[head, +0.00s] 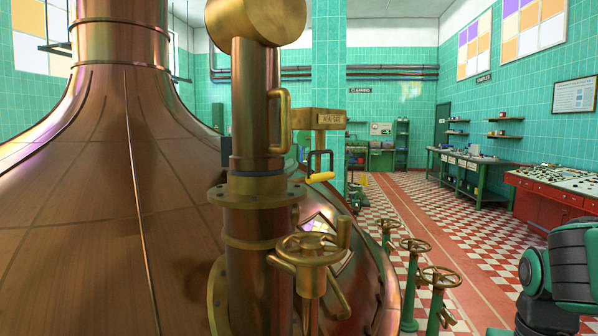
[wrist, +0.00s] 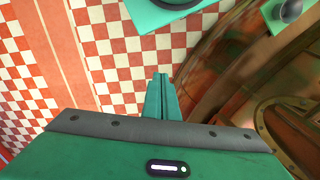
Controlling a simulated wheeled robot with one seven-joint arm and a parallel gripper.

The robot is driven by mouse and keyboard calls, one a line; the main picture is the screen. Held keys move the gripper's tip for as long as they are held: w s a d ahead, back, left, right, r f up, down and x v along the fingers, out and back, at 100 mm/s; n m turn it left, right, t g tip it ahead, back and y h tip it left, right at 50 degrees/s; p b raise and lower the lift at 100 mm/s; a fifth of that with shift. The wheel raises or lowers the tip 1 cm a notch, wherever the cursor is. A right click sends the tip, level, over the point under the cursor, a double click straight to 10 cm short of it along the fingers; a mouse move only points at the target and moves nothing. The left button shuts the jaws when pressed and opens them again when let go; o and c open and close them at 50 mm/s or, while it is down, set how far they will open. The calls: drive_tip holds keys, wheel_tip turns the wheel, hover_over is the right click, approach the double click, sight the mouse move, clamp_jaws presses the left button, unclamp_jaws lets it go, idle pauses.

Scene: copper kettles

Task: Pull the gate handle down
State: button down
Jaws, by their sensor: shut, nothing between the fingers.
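A black loop handle with a yellow grip (head: 320,177) hangs below a small brass box with a sign (head: 330,119), just right of the thick copper pipe, in the head view. The sign seems to end in "gate", but it is too small to read surely. A brass D-shaped handle (head: 284,121) is fixed upright on the pipe. My gripper (wrist: 160,76) shows in the wrist view with its green fingers together and empty, over the checkered floor. It touches no handle. The head view shows only my arm at the lower right, not the gripper.
The copper kettle (head: 90,200) fills the left. A brass handwheel (head: 312,249) stands in front of the pipe, with green-stemmed valve wheels (head: 416,245) to its right. A red control desk (head: 550,196) is at the right. The checkered aisle between is clear.

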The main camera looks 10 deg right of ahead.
drive_tip(key=shift+d, duration=0.35)
drive_tip(key=w+a+r+n+t+y, duration=0.1)
drive_tip(key=w+r+n+t, duration=0.25)
drive_tip(key=w+r, duration=0.75)
drive_tip(key=w+a+r+n+t, duration=0.15)
drive_tip(key=w+r+t, duration=0.45)
drive_tip(key=w, duration=1)
drive_tip(key=w+a+r+n+t+y, duration=0.1)
drive_tip(key=w+a+r+n+y, duration=0.1)
drive_tip(key=w+r, duration=0.2)
drive_tip(key=w+a+r+n+y, duration=0.2)
drive_tip(key=w+a+r+n, duration=0.1)
drive_tip(key=r, duration=0.8)
drive_tip(key=w+a+r+n+t+y, duration=0.1)
drive_tip(key=w+a+r+n+y, duration=0.1)
drive_tip(key=r, duration=0.5)
drive_tip(key=w+a+n, duration=0.1)
drive_tip(key=w, duration=0.1)
drive_tip(key=shift+w+r+t+y, duration=0.3)
drive_tip(key=shift+r+t, duration=0.05)
